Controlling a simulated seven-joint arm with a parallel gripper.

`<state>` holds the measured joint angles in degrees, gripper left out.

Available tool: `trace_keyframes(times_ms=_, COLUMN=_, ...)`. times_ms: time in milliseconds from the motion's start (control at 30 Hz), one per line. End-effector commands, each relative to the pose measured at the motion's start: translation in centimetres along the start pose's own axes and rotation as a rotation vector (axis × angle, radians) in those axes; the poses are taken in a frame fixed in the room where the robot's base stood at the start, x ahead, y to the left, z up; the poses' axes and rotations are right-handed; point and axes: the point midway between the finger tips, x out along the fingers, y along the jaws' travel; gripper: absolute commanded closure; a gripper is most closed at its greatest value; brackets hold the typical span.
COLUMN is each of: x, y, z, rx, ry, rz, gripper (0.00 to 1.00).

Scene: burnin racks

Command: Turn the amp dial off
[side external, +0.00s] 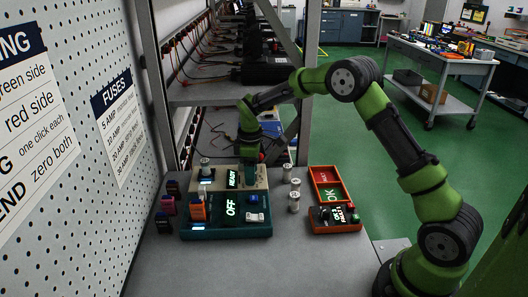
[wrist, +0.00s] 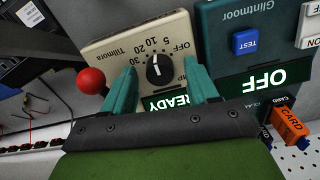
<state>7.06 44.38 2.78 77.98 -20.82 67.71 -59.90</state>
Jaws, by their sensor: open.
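The amp dial (wrist: 159,69) is a round black knob with a white pointer line on the beige Tillmora unit (wrist: 108,50). Marks for OFF and several numbers ring it. In the wrist view the pointer aims upward, near the 10 mark and away from OFF. The unit's display (wrist: 170,101) reads READY. My gripper (wrist: 160,66) is open, its teal fingers on either side of the dial; I cannot tell whether they touch it. In the side view my gripper (side external: 250,173) is over the beige unit (side external: 220,171) and hides the dial.
A red ball knob (wrist: 90,80) sits close to the left finger. The teal Glintmoor unit (wrist: 225,45), reading OFF, adjoins on the right, with a blue TEST button (wrist: 245,42) and an orange card (wrist: 288,122). An orange unit (side external: 323,175) and metal cylinders (side external: 294,205) stand right in the side view.

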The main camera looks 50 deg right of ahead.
Motion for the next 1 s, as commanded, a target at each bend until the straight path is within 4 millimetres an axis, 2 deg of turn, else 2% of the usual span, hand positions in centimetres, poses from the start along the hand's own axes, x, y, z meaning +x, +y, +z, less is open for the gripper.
trace_keyframes(times_ms=67, x=-0.01, y=0.00, z=0.00, rx=0.000, ry=0.000, rz=0.000, gripper=0.44)
trace_keyframes(times_ms=400, x=-0.05, y=0.00, z=0.00, rx=0.000, ry=0.000, rz=0.000, gripper=0.97)
trace_keyframes(times_ms=733, x=-0.08, y=0.00, z=-0.01, rx=0.046, ry=-0.001, rz=0.001, gripper=0.97)
trace_keyframes(times_ms=1000, x=-0.10, y=0.01, z=0.00, rx=0.218, ry=0.000, rz=0.001, gripper=0.97)
